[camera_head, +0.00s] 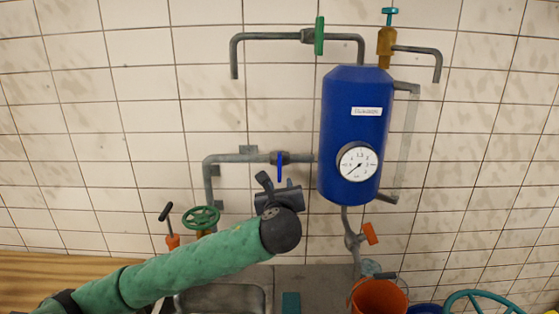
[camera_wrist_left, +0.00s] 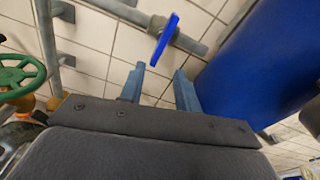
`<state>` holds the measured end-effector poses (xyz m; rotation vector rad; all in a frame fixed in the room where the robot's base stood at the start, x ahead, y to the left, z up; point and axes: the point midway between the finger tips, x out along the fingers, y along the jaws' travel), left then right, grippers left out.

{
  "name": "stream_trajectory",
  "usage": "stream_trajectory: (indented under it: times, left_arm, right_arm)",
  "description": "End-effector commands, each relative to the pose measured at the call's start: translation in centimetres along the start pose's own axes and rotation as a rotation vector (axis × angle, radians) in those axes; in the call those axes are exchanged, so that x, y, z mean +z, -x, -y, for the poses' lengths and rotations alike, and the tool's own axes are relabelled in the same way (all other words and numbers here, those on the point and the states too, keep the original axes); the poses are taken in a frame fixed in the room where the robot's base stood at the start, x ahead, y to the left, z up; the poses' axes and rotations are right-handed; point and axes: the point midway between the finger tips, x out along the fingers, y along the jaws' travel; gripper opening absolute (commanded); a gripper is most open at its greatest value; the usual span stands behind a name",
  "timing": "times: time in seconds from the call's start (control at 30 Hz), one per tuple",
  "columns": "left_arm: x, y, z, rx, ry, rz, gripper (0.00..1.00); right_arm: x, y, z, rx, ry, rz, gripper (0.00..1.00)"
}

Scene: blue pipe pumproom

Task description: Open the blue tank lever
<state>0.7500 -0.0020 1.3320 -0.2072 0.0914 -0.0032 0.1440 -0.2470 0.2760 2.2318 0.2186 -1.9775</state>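The blue lever (camera_head: 280,168) hangs downward from a valve on the grey horizontal pipe (camera_head: 240,158), left of the blue tank (camera_head: 348,105). The lever also shows in the left wrist view (camera_wrist_left: 165,40), crossing its pipe just beyond the fingertips. My left gripper (camera_head: 279,184) is just below the lever in the head view. In the left wrist view my left gripper (camera_wrist_left: 160,70) has its two fingers apart, with nothing between them. The lever looks clear of both fingers, though the exact depth gap is hard to tell. My right gripper is not in view.
A green valve wheel (camera_head: 201,218) and a red-based lever (camera_head: 168,226) stand left of the gripper. A pressure gauge (camera_head: 358,162) is on the tank. An orange-handled valve (camera_head: 369,233) hangs below it. An orange bucket (camera_head: 378,297) stands at the bottom. Tiled wall lies close behind.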

Motion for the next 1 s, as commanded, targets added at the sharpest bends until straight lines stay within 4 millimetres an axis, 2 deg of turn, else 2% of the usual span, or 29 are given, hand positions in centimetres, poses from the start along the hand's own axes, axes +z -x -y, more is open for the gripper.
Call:
stream_trajectory:
  times: [0.03,0.2,0.43,0.6,0.8,1.0]
  left_arm:
    - [1.1,-0.4,0.1,0.0,-0.049,0.025,0.33]
    - [3.0,-1.0,0.5,0.001,-0.171,0.077,0.33]
    - [3.9,-1.9,0.6,0.005,-0.211,0.092,0.33]
    - [4.2,-4.0,0.6,0.006,-0.211,0.09,0.33]
    - [4.5,-6.8,0.6,0.006,-0.21,0.091,0.33]
    - [4.4,-8.6,0.6,0.004,-0.208,0.091,0.33]
  right_arm:
    - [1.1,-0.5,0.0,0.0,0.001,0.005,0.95]
    - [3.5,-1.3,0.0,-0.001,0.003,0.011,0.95]
    - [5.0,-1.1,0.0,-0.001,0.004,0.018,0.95]
    - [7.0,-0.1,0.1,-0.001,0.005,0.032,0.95]
    - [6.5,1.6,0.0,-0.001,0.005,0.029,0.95]
    - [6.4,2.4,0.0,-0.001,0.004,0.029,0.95]
